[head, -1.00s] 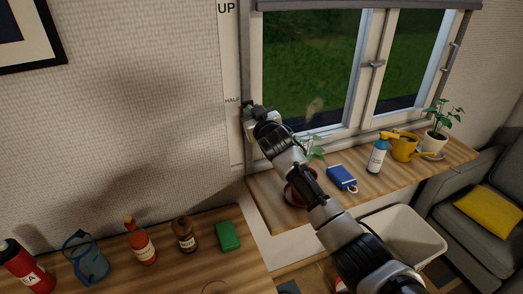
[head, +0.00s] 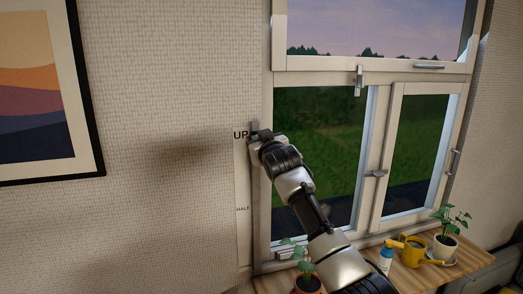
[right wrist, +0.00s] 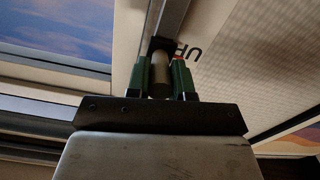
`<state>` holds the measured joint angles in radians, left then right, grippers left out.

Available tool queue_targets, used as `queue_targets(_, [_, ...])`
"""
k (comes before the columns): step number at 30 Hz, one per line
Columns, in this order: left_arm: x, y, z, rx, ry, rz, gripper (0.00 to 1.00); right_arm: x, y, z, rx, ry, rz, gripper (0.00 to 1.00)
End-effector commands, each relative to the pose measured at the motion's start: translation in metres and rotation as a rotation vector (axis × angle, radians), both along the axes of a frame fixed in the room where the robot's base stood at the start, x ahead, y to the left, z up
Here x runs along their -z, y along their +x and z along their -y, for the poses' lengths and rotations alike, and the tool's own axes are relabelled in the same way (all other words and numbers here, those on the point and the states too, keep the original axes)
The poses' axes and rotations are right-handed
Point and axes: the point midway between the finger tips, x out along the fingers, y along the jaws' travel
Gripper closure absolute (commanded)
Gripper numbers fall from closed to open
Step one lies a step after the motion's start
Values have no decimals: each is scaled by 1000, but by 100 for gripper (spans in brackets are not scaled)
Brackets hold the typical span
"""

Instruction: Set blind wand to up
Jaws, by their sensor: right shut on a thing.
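In the head view my right gripper (head: 260,137) is shut on the handle, level with the "UP" mark (head: 240,135) on the pale label strip (head: 243,175) left of the window. The "HALF" mark (head: 243,209) is lower on that strip. The handle is mostly hidden by the gripper in the head view. The blind itself is not visible now. My left gripper is not in view.
The window (head: 320,160) with latches and handles is right of the strip. A framed picture (head: 45,90) hangs at left.

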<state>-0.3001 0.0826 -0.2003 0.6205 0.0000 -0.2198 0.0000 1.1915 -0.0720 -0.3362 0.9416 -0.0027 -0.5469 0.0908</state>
Motion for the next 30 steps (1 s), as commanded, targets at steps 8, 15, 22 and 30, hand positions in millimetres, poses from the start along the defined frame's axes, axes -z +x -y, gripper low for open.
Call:
queue_targets(8, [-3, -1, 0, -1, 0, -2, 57, -11, -1, 0, -1, 1, 11, 100])
queue_targets(15, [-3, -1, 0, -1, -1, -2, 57, -12, -1, 1, -1, 3, 13, 72])
queue_targets(22, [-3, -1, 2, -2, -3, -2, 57, -8, 0, 0, 0, 1, 6, 53])
queue_targets(30, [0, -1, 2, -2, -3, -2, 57, -5, -3, 1, 0, 1, 3, 53])
